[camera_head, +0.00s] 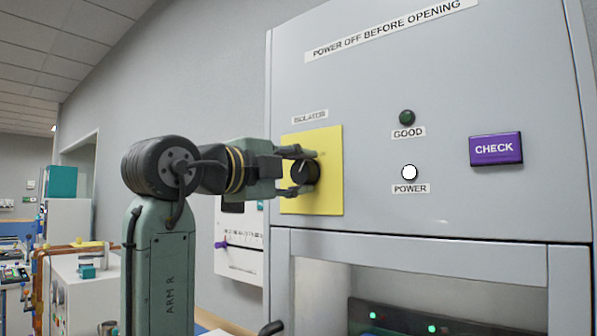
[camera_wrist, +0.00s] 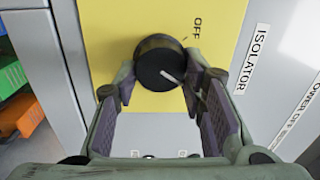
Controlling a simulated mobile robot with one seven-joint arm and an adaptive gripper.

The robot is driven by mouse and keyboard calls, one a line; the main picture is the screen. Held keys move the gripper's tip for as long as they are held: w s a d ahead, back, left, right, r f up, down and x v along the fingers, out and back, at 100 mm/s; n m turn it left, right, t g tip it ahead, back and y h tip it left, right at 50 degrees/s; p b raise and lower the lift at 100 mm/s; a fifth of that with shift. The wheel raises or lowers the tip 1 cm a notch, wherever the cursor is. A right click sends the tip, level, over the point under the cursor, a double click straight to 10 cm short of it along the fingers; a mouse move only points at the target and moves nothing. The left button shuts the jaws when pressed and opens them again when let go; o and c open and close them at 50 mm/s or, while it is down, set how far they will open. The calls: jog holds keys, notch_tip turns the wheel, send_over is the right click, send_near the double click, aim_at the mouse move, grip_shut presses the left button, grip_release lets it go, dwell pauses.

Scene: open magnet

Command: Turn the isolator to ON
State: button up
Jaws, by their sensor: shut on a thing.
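The isolator is a round black knob on a yellow plate (camera_head: 331,190) under an ISOLATOR label (camera_head: 310,117). In the wrist view the knob (camera_wrist: 160,55) has a white pointer line, slanting toward the lower right of the picture. A printed OFF (camera_wrist: 197,28) and a small tick are beside the knob, and the pointer is turned away from that tick. My gripper (camera_head: 298,171) is shut on the knob, one finger on each side. The fingers also show around it in the wrist view (camera_wrist: 160,72). No ON mark is readable.
The grey cabinet panel carries a white POWER lamp (camera_head: 409,172), a dark green GOOD lamp (camera_head: 407,117) and a purple CHECK button (camera_head: 496,149), all right of my gripper. A glazed opening (camera_head: 430,285) is below. Benches with equipment (camera_head: 80,270) stand at the left.

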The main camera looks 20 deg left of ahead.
jog(key=shift+f+m, duration=0.1)
jog(key=shift+m, duration=1)
jog(key=o, duration=1.2)
jog(key=v, duration=1.2)
jog(key=shift+a, duration=0.1)
